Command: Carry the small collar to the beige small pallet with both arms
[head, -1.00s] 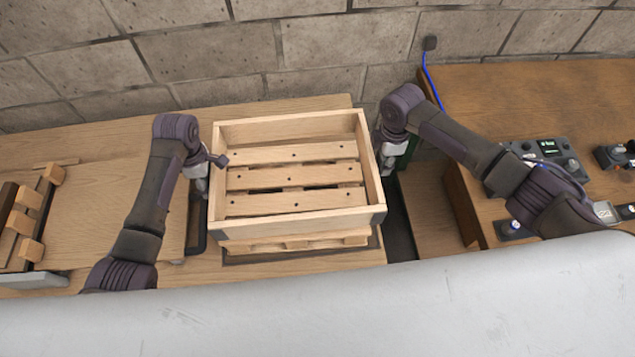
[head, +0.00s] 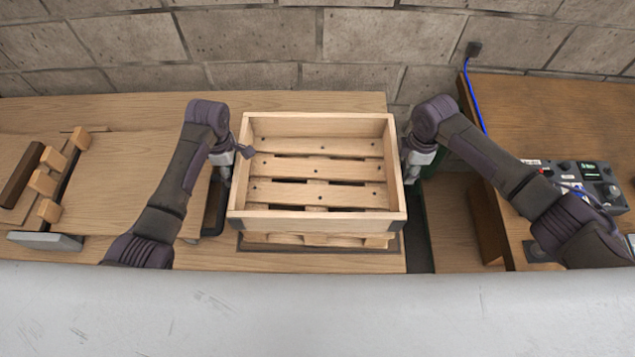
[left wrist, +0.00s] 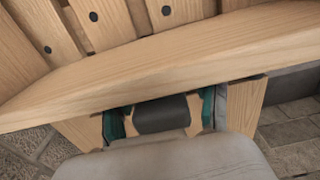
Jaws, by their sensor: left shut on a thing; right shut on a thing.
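The small collar (head: 318,224) is a rectangular frame of pale wood with open top and bottom. It is held above the small pallet (head: 320,193), whose beige slats with dark nail heads show through it. The pallet's front edge shows below the collar. My left gripper (head: 229,172) is shut on the collar's left wall. My right gripper (head: 411,172) is shut on its right wall. In the left wrist view the collar's wall (left wrist: 150,75) crosses in front of the gripper's green-edged fingers (left wrist: 160,115). Whether the collar touches the pallet is hard to tell.
A wooden bench (head: 330,103) runs under the pallet, with a grey brick wall (head: 300,50) behind. At left lie boards with several small wooden blocks (head: 43,183). At right a brown table (head: 545,115) bears a control box (head: 585,180) and a blue cable (head: 473,95).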

